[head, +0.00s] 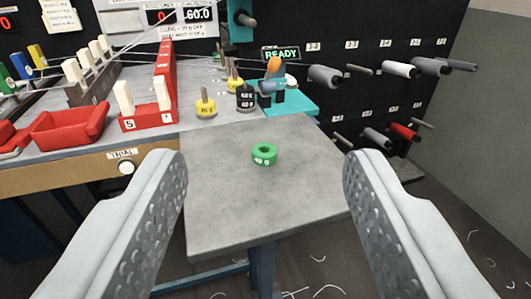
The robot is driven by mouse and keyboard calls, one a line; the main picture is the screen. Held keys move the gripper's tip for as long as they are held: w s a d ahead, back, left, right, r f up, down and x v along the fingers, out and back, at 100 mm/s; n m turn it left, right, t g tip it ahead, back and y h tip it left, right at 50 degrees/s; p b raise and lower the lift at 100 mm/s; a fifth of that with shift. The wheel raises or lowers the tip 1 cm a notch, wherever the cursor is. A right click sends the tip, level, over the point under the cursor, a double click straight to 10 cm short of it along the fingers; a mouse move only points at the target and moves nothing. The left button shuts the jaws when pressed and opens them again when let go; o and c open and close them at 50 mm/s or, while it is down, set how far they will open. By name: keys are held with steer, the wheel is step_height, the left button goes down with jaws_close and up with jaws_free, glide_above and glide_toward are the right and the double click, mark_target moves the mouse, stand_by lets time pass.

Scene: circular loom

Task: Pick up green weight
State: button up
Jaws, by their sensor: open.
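The green weight (262,160) is a small ring-shaped piece with a hole in its top and a pale label on its side. It lies flat on the grey table (225,215), near the middle of the bare top. My gripper (265,165) is open and empty. Its two grey, studded fingers stand wide apart at the left and right of the picture. The green weight shows in the gap between them, farther away, and neither finger touches it.
Behind the weight stand a yellow weight (205,105), a black weight (245,97) and a teal stand (290,103). At left are a red bin (70,126) and a red holder (148,120) with white blocks. Spools on pegs (325,76) line the dark back panel. The table around the weight is clear.

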steer(key=w+n+g, duration=0.4)
steer(key=w+g, duration=1.3)
steer(key=w, duration=1.1)
steer(key=f, duration=1.1)
steer(key=shift+s+a+f, duration=0.1)
steer(key=shift+s+a, duration=0.1)
steer(key=shift+s+d+f, duration=0.15)
steer(key=shift+f, duration=2.45)
steer(key=c, duration=1.1)
step_height(320, 180, up, 10)
